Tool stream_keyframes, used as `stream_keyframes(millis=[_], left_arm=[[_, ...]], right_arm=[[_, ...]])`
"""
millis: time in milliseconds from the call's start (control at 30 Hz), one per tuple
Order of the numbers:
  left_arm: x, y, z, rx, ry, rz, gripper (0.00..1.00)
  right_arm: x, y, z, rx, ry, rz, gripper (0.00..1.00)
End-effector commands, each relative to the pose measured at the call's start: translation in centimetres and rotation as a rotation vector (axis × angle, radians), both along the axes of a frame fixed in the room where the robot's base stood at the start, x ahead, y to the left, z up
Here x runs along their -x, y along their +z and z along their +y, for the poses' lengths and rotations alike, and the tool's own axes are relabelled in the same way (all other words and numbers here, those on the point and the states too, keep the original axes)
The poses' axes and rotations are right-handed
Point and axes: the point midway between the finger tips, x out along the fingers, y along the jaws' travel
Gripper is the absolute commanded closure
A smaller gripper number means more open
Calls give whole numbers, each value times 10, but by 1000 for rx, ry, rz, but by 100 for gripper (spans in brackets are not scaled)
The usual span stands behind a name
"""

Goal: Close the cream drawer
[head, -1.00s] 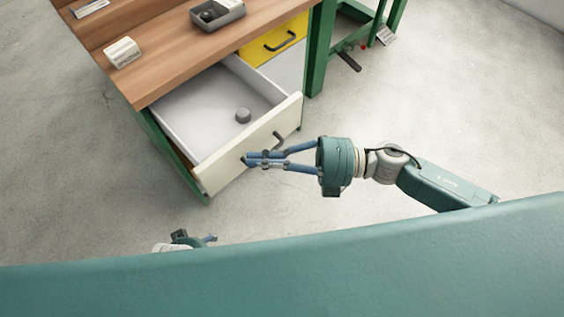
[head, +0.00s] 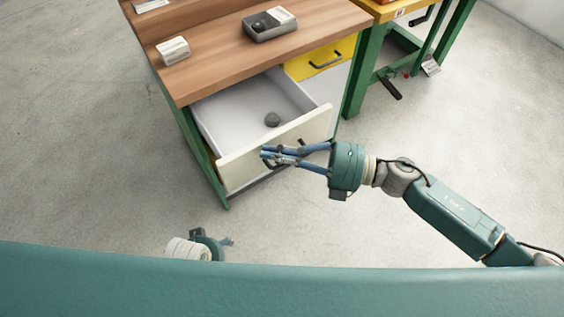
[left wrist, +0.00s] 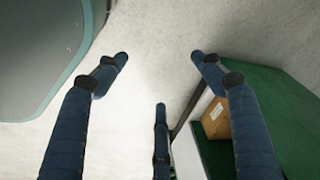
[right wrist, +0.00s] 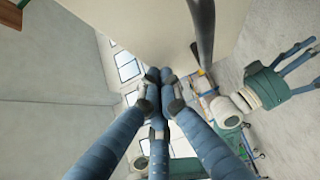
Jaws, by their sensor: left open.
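The cream drawer (head: 240,166) stands partly open under the wooden bench top, with a dark bar handle on its front. A small grey round piece (head: 272,120) lies inside it. My right gripper (head: 265,154) is at the outer face of the drawer front, beside the handle. In the right wrist view its fingers (right wrist: 160,75) are together and the cream front fills the top, with the dark handle (right wrist: 204,35) to their right. Contact with the front cannot be told for sure. My left gripper (head: 229,241) is low in front of the bench, open and empty; its spread fingers show in the left wrist view (left wrist: 160,58).
The bench top (head: 215,72) carries a grey tray (head: 262,36) and a small white labelled block (head: 173,50). A shut yellow drawer (head: 320,60) is to the right of the cream one. A green-framed table (head: 358,90) stands farther right. The floor in front is clear.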

Motion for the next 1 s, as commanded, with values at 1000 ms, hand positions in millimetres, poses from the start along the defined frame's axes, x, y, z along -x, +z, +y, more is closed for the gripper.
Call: stream_keyframes(millis=[1000], left_arm=[[6, 128, 4, 4, 11, -81, 32]], right_arm=[[-142, -1, 103, 0, -1, 0, 100]])
